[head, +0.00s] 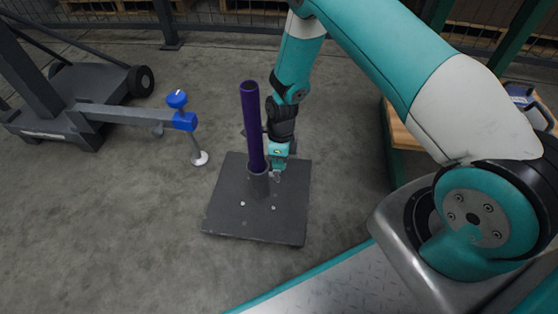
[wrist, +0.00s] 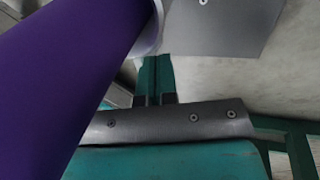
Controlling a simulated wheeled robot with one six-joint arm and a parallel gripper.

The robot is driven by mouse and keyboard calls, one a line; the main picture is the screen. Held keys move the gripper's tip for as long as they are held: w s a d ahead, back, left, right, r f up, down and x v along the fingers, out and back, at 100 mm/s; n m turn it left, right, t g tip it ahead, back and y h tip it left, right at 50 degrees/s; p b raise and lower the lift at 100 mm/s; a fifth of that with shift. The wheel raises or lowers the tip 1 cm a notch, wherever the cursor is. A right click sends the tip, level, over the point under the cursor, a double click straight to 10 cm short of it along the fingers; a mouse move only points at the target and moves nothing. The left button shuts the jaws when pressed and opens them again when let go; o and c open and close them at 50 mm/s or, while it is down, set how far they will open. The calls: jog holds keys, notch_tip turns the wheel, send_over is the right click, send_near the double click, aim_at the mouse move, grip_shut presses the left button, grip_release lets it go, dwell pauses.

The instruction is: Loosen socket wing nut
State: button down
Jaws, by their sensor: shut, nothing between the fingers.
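A purple post (head: 252,125) stands upright in a short grey socket (head: 260,186) on a dark square base plate (head: 235,215). In the wrist view the post (wrist: 65,70) fills the left side, with the socket's pale rim (wrist: 155,30) beside it. My gripper (head: 277,174) points down just right of the socket, low over the plate. In the wrist view its teal fingers (wrist: 155,62) are together with nothing between them, close to the socket. I cannot make out the wing nut clearly; small light parts by the fingertips are too small to tell.
A wheeled dark frame (head: 85,115) with a blue clamp (head: 184,121) and a foot pad (head: 200,158) stands at left. A wooden-topped green bench (head: 400,130) is at right. Concrete floor (head: 150,240) is clear left of the plate.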

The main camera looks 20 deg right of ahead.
jog(key=shift+s+r+p, duration=0.1)
jog(key=shift+r+p, duration=0.05)
jog(key=shift+p, duration=0.2)
jog(key=shift+s+a+r+p, duration=0.2)
jog(key=shift+s+a+p, duration=0.15)
jog(key=shift+p, duration=1.1)
jog(key=shift+s+a+f+p, duration=0.1)
jog(key=shift+s+a+p, duration=0.15)
jog(key=shift+p, duration=0.6)
jog(key=shift+d, duration=0.1)
jog(key=shift+r+p, duration=0.85)
jog(key=shift+r, duration=0.05)
